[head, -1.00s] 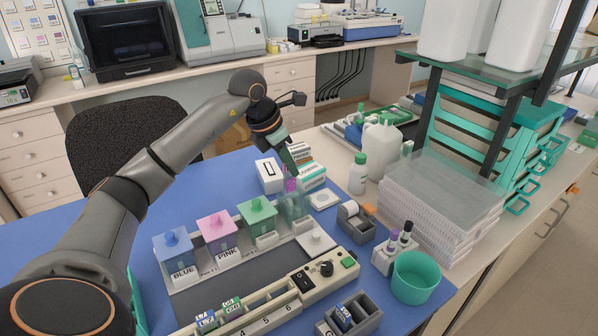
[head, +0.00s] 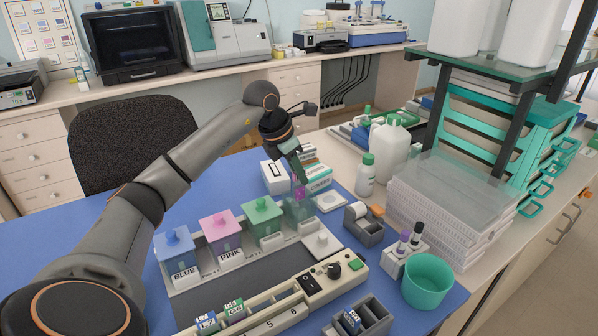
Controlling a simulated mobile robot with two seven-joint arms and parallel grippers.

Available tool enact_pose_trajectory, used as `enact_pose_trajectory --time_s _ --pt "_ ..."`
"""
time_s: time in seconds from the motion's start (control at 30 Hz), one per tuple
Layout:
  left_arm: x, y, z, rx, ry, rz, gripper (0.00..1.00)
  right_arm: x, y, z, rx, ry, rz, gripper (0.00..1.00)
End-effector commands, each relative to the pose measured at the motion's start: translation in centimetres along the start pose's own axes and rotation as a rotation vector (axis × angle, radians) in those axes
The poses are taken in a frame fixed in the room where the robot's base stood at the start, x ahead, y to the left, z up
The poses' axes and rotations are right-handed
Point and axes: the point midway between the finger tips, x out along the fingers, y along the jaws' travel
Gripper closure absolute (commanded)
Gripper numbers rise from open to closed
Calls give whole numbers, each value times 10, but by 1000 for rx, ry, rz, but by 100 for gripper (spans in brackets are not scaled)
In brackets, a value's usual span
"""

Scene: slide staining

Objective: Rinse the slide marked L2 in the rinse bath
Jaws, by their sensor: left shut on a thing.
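My left gripper (head: 297,176) is shut on a slide (head: 300,192) with a pink-purple part showing; its mark cannot be read here. The gripper points down and holds the slide at the mouth of the clear greenish rinse bath (head: 297,213), at the right end of the jar row. The slide's lower part seems to be at or inside the bath; its exact depth is hard to tell. My right gripper is not in view.
Lidded blue (head: 176,254), pink (head: 221,234) and green (head: 262,217) jars stand left of the bath. A white lid-like square (head: 321,244) lies in front. White boxes (head: 273,177) stand close behind. A numbered rack (head: 270,322) holds several slides.

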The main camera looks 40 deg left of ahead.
Motion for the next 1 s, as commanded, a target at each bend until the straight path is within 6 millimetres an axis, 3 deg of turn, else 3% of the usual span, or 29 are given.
enact_pose_trajectory --time_s 0.5,1.0 --pt "40 0 -16 -1 -1 0 100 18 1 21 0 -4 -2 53" --pt "45 0 -19 -1 0 0 100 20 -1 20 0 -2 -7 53"
